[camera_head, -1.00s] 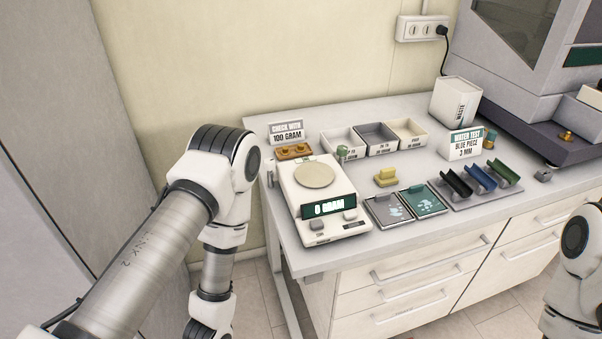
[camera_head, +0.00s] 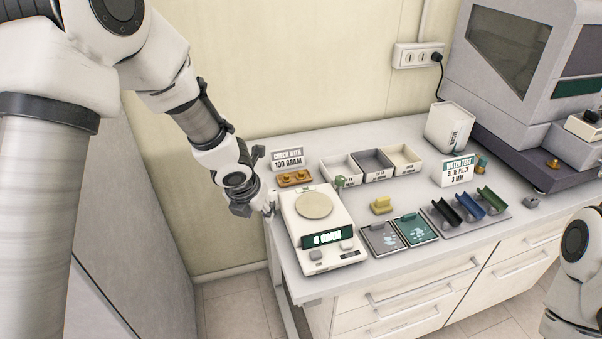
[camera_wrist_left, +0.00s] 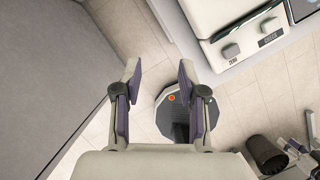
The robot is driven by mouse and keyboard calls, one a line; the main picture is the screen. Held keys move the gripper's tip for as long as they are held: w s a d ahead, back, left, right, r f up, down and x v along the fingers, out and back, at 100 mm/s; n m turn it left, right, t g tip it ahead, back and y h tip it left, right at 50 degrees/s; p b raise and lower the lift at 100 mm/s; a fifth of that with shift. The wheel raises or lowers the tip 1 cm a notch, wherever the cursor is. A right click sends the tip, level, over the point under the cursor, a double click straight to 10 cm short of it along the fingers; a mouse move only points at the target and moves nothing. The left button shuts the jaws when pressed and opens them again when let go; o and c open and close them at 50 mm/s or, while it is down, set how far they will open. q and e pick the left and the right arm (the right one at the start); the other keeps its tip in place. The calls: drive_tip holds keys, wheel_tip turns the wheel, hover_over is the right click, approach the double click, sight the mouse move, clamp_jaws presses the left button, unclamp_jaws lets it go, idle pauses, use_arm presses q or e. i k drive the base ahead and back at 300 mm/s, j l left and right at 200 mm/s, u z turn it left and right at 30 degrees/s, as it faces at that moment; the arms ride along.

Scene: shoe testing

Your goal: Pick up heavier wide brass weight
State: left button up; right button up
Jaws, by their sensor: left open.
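A small brown holder (camera_head: 294,179) with two brass weights (camera_head: 300,177) sits at the back left of the table, in front of the "CHECK WITH 100 GRAM" sign (camera_head: 288,160). The weights are too small to tell which is wider. My left gripper (camera_head: 247,190) is left of the holder, by the table's left edge, and is apart from the weights. In the left wrist view, its two fingers (camera_wrist_left: 159,72) are spread with nothing between them, above the floor. My right arm shows at the right edge, but its gripper is out of the picture.
A white scale (camera_head: 318,225) reading 0 gram stands right in front of the holder. Trays (camera_head: 372,165) are to the right. A yellow block (camera_head: 381,205), two sample cards (camera_head: 415,230) and coloured cradles (camera_head: 468,205) lie farther right. A large machine (camera_head: 535,90) fills the back right.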

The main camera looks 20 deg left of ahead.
sight(301, 175)
drive_tip(key=i+j, duration=0.1)
drive_tip(key=i, duration=0.9)
